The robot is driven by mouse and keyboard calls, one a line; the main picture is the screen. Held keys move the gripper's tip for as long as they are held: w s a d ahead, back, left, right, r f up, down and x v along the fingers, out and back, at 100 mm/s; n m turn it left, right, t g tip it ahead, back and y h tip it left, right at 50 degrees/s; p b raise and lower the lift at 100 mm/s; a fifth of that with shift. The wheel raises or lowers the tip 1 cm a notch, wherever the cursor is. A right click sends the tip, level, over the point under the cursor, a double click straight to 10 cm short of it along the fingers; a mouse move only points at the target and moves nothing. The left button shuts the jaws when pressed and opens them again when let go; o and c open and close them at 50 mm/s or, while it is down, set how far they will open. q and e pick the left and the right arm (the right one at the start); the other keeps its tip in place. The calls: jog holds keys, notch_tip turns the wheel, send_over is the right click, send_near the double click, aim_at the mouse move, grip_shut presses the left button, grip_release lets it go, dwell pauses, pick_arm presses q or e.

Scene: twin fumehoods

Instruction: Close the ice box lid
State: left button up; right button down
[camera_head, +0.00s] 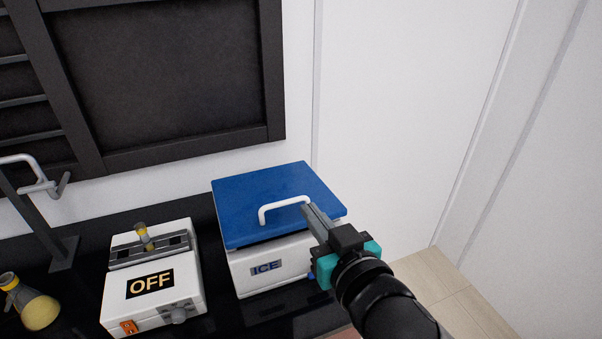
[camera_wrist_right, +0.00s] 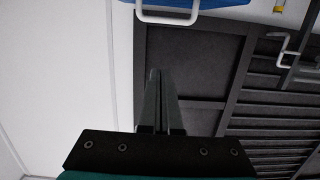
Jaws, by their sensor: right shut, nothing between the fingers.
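The ice box (camera_head: 270,265) is a white box with an "ICE" label, standing on the black bench. Its blue lid (camera_head: 262,196) lies over the top, with a dark gap visible along the front edge under it. A white handle (camera_head: 283,208) stands on the lid. My right gripper (camera_head: 308,210) is shut and empty, with its fingertips beside the right end of the handle; I cannot tell whether they touch. In the right wrist view the shut fingers (camera_wrist_right: 158,75) point toward the handle (camera_wrist_right: 168,15), and the blue lid (camera_wrist_right: 225,3) shows at the top edge. My left gripper is out of view.
A white device marked "OFF" (camera_head: 152,290) with a small vial in it stands left of the ice box. A flask with yellow contents (camera_head: 38,308) and a grey tap (camera_head: 40,185) are at the far left. A white wall (camera_head: 400,110) rises behind and right.

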send_over(292, 224)
jog(key=f, duration=0.1)
notch_tip(292, 224, down, 4)
jog(key=shift+w+r, duration=0.1)
jog(key=shift+r, duration=0.1)
jog(key=shift+f, duration=0.45)
jog(key=shift+f, duration=0.1)
jog(key=f+b, duration=0.1)
jog(key=b, duration=0.2)
jog(key=s+f+t+b, duration=0.1)
jog(key=f+b, duration=0.1)
jog(key=b, duration=0.2)
jog(key=shift+s+d+f, duration=0.1)
jog(key=shift+d, duration=0.1)
